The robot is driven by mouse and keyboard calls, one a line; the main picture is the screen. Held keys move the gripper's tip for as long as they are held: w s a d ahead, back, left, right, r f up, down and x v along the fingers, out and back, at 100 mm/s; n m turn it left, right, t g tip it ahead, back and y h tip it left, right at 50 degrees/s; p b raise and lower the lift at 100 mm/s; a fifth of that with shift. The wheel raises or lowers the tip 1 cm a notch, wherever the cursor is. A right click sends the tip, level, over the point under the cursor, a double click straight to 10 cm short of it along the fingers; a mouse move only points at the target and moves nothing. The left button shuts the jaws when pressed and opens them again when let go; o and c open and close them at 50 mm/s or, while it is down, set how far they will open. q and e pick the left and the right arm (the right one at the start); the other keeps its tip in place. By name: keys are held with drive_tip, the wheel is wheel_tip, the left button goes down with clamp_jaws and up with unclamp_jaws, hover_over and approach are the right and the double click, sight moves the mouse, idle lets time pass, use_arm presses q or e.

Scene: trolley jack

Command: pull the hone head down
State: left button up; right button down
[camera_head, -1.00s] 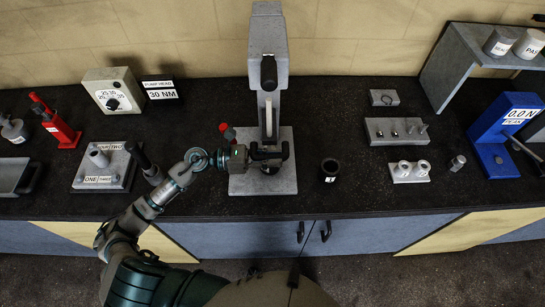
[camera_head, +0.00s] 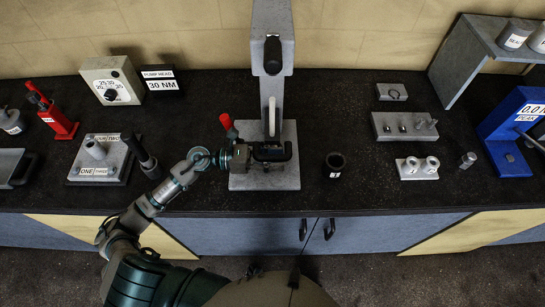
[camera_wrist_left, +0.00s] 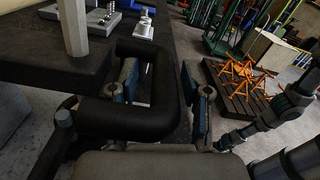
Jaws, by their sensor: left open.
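The hone stand is a grey column (camera_head: 272,30) on a grey base plate (camera_head: 265,181), with a pale rod (camera_head: 271,116) in front of the column. A black loop-shaped handle (camera_head: 289,150) sits low over the plate. My left gripper (camera_head: 262,153) is at this handle, coming from the left. In the left wrist view the thick black handle (camera_wrist_left: 150,128) fills the foreground, with its right side between the two open fingers (camera_wrist_left: 163,95). Contact with the fingers cannot be told. Parts below the handle are hidden. My right gripper is not in view.
A red-tipped lever (camera_head: 227,121) stands just left of the stand, close to my left gripper. A black cup (camera_head: 334,165) stands to the right. A grey fixture (camera_head: 97,163) with a dark handle lies left of my arm. The bench between cup and stand is clear.

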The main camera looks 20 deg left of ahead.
use_arm(q)
drive_tip(key=v, duration=1.2)
drive_tip(key=shift+w+f, duration=0.1)
